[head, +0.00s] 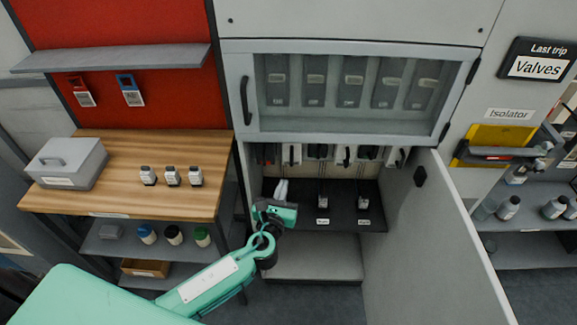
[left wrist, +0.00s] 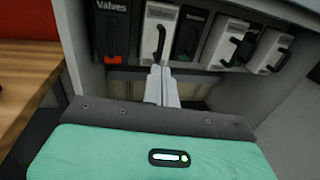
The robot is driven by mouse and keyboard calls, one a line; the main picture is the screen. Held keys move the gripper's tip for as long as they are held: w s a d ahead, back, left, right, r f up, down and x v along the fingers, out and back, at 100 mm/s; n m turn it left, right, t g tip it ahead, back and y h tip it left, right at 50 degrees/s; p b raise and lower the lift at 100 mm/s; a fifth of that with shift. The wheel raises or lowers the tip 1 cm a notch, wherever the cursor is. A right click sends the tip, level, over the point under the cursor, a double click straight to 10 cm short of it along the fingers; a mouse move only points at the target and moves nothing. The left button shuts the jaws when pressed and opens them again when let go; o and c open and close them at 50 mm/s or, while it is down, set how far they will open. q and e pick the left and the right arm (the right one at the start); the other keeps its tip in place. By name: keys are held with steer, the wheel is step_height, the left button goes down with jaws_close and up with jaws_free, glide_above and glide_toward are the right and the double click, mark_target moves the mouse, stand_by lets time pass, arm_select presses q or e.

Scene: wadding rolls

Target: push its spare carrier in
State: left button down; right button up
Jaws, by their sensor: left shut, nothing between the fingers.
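A row of slide-in carriers hangs under the glazed compartment of the grey cabinet. In the left wrist view they are a dark carrier labelled "Valves" with an orange part (left wrist: 112,45), a white one with a black handle (left wrist: 157,30), a black and green one (left wrist: 190,35) and white ones (left wrist: 228,42) to the right. I cannot tell which is the spare. My left gripper (head: 281,184) is shut and empty, below the row's left part. In the left wrist view its fingertips (left wrist: 160,70) point at the white carrier's lower end; contact is unclear. My right gripper is out of view.
The cabinet's lower door (head: 430,235) stands open to the right. A dark shelf (head: 345,215) holds two small devices. A wooden bench (head: 115,200) stands left. A sign (head: 538,62) reads "Last trip Valves", above a yellow isolator (head: 495,145).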

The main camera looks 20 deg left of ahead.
mark_target(291, 162)
arm_select(q)
steer(key=w, duration=0.2)
steer(key=w+p, duration=0.1)
steer(key=w, duration=0.4)
steer(key=shift+w+a+p, duration=0.2)
steer(key=shift+a+p, duration=0.1)
steer(key=shift+p, duration=0.1)
steer(key=shift+w, duration=0.2)
steer(key=w, duration=0.1)
steer(key=w+a+b, duration=0.1)
steer(key=w, duration=0.1)
steer(key=shift+w+a+r, duration=0.15)
steer(key=shift+w+r, duration=0.05)
